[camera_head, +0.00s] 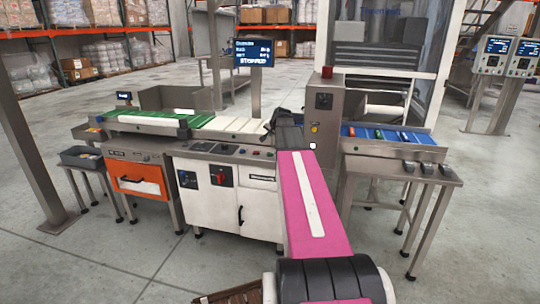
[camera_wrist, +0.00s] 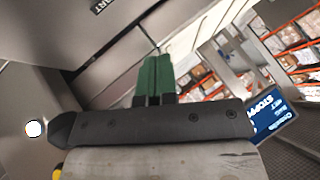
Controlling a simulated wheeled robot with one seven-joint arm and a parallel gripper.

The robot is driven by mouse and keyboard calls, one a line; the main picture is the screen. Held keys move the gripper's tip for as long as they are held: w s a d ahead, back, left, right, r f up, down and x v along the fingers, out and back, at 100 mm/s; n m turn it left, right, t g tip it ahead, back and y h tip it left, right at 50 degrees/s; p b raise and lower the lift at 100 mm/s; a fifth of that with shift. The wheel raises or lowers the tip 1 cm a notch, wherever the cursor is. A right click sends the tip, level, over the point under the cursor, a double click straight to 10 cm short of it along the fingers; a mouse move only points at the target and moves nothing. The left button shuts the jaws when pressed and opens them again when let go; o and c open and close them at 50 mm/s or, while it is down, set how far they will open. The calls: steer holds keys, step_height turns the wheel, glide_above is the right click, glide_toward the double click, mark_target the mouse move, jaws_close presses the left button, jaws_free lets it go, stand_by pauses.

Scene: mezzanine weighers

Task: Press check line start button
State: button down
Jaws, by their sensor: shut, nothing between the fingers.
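My gripper shows in the wrist view (camera_wrist: 155,78) with its green fingers together and nothing between them. In the head view its dark wrist covers the right end of the weigher, and its fingertips are hard to make out. A white round button (camera_head: 313,146) and a yellow button (camera_head: 313,129) are on the steel cabinet just right of my wrist. In the wrist view the white button (camera_wrist: 33,129) is at the left, apart from the fingers. A partly cut-off label ending in "ART" (camera_wrist: 112,4) is at the top. Small buttons (camera_head: 256,154) sit on the weigher's front panel.
The check line (camera_head: 240,125) has green and white belts. Its screen (camera_head: 253,52) reads stopped, and it also shows in the wrist view (camera_wrist: 272,122). A blue conveyor (camera_head: 420,152) with items stands at the right. Open floor lies at the front left.

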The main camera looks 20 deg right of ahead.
mark_target(270, 154)
steer(key=shift+f, duration=3.7)
steer(key=shift+f, duration=0.1)
steer(key=shift+f, duration=0.3)
